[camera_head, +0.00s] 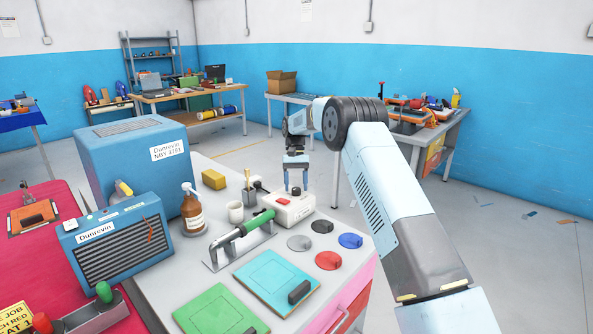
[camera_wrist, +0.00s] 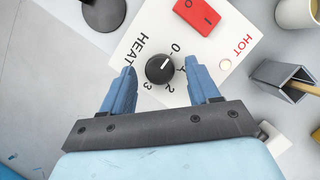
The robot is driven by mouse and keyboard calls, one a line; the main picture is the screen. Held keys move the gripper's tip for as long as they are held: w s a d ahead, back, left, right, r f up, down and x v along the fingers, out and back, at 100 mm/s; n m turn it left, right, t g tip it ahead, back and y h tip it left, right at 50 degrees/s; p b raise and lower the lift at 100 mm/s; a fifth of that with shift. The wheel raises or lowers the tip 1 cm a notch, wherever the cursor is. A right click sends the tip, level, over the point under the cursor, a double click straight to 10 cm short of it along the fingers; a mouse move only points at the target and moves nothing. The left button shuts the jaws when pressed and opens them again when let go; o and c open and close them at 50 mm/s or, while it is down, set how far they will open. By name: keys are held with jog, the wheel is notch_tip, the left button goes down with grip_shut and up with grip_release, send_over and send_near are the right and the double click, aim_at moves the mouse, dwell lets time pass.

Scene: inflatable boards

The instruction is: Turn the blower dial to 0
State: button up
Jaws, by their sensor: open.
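The blower's control box (camera_head: 288,212) is white and stands on the bench, with a red rocker switch (camera_wrist: 197,14) on top. In the wrist view its panel (camera_wrist: 143,62) shows HEAT, HOT and a scale with 0, 2 and 3 readable. The black round dial (camera_wrist: 160,69) has a white pointer line aimed to the upper right, close to the 0 side of the scale; the exact setting is hard to tell. My gripper (camera_wrist: 159,66) is open above the box, one finger on each side of the dial, with visible gaps. It also shows in the head view (camera_head: 296,186).
A grey holder (camera_wrist: 285,85) is close by.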

jog(key=v, duration=1.2)
jog(key=shift+w+r, duration=0.15)
jog(key=shift+r, duration=0.25)
jog(key=s+d+r+t, duration=0.1)
jog(key=s+d+r, duration=0.25)
jog(key=r, duration=0.45)
jog(key=s+d+r+t, duration=0.2)
jog(key=s+r, duration=0.2)
jog(key=r, duration=0.4)
jog(key=s+d+r+t, duration=0.1)
jog(key=s+d+r, duration=0.25)
jog(key=s, duration=0.45)
jog(key=s+d+r+t, duration=0.1)
jog(key=s+d+r, duration=0.1)
jog(key=s+r, duration=0.4)
jog(key=s+d+f+t, duration=0.1)
jog(key=s+d, duration=0.2)
jog(key=s, duration=0.7)
jog(key=s+d+f+t, duration=0.2)
jog(key=s, duration=0.8)
jog(key=s+d+f+t, duration=0.1)
jog(key=s+f, duration=0.4)
jog(key=s, duration=0.3)
jog(key=s+d+f+t, duration=0.1)
jog(key=s+d+f, duration=0.1)
jog(key=s+f, duration=0.3)
jog(key=s, duration=0.3)
jog(key=shift+d, duration=0.2)
